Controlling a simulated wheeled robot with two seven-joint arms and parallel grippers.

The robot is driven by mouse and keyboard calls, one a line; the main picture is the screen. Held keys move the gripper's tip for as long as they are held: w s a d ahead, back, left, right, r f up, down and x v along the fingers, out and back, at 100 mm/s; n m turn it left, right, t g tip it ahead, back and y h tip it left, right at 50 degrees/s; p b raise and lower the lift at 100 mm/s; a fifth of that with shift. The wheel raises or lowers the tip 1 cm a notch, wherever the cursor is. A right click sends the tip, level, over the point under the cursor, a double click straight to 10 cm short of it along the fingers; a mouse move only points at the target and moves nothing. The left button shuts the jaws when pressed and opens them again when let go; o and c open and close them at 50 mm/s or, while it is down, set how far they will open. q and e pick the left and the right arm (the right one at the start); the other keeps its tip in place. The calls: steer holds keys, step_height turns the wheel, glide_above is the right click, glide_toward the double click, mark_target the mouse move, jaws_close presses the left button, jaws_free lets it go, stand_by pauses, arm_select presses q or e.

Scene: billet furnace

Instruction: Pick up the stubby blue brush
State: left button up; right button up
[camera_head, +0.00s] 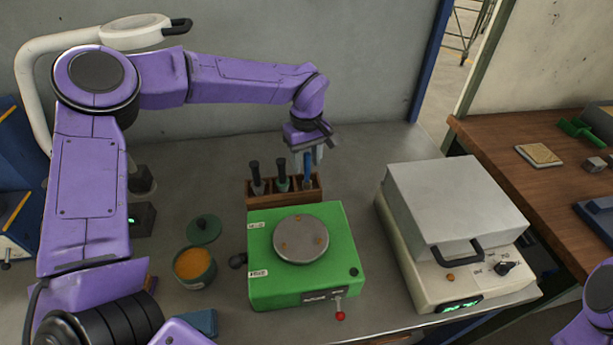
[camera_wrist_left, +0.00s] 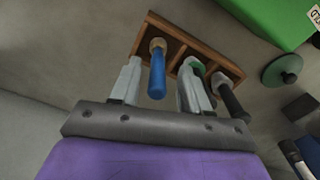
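The blue brush (camera_head: 307,172) stands in the right-hand slot of a brown wooden rack (camera_head: 284,198), behind the green box. In the left wrist view its blue handle (camera_wrist_left: 157,78) points toward the camera. My left gripper (camera_head: 317,154) is above that end of the rack. In the left wrist view its two pale fingers are open, one on each side of the blue handle, with visible gaps (camera_wrist_left: 160,68). Whether the fingertips reach down past the handle's top is hard to tell. My right gripper is not shown; only a bit of my right arm shows at the lower right edge.

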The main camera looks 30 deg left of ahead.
arm_select(q)
steer(key=c, duration=0.5)
steer(key=shift+w+f, duration=0.1)
steer(key=shift+w, duration=0.05)
jaws_close()
steer(key=shift+r, duration=0.45)
steer(key=s+d+r+b, duration=0.4)
steer(key=s+d+r, duration=0.2)
steer(key=s+r, duration=0.6)
steer(key=shift+s+d, duration=0.2)
steer(key=shift+s, duration=0.05)
